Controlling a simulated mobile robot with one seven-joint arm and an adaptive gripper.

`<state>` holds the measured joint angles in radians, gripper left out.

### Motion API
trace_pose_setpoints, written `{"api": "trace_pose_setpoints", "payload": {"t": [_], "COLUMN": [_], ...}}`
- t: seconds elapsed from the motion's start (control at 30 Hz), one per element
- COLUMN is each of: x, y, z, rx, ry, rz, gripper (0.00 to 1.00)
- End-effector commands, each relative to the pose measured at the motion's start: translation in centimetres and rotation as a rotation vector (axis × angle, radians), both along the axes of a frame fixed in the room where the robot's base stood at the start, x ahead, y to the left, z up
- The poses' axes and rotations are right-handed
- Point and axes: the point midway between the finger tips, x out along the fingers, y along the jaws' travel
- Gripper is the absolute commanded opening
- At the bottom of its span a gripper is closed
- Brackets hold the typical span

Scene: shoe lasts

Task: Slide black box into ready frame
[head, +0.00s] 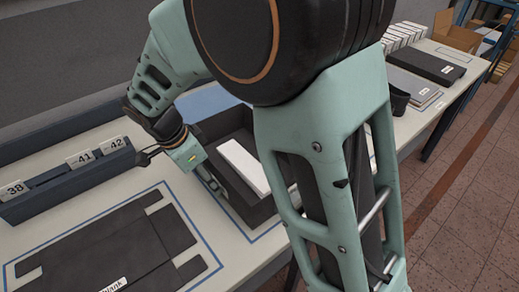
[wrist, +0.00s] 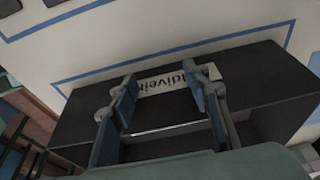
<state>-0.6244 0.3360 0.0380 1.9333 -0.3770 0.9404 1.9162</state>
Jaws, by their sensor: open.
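The black box (head: 235,205) is open-topped in the head view and holds a white block (head: 244,166). It stands on the white table inside or over a blue outline (head: 213,215), partly hidden by my arm. In the wrist view a dark box (wrist: 75,125) with a printed label (wrist: 175,78) lies under my gripper; the label's text is hard to read. My gripper (head: 209,178) is at the box's left side in the head view. In the wrist view my gripper (wrist: 170,105) is open, its fingers spread over the box; contact cannot be told. Which outline is the ready frame cannot be told.
A dark panel marked "blank" (head: 110,250) lies in another blue outline at front left. A rack (head: 65,180) with cards 38, 41 and 42 stands behind it. Dark flat boxes (head: 425,62), white cartons (head: 408,32) and a cardboard box (head: 455,32) lie at far right.

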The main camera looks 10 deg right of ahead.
Motion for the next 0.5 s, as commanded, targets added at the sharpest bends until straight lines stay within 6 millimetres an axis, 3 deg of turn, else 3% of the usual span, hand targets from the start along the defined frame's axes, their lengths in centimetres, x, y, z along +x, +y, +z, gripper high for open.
{"api": "trace_pose_setpoints", "payload": {"t": [0.5], "x": [1.6], "y": [-2.7], "z": [0.0], "rx": [-0.001], "ry": [0.000], "rz": [-0.001], "gripper": [0.43]}}
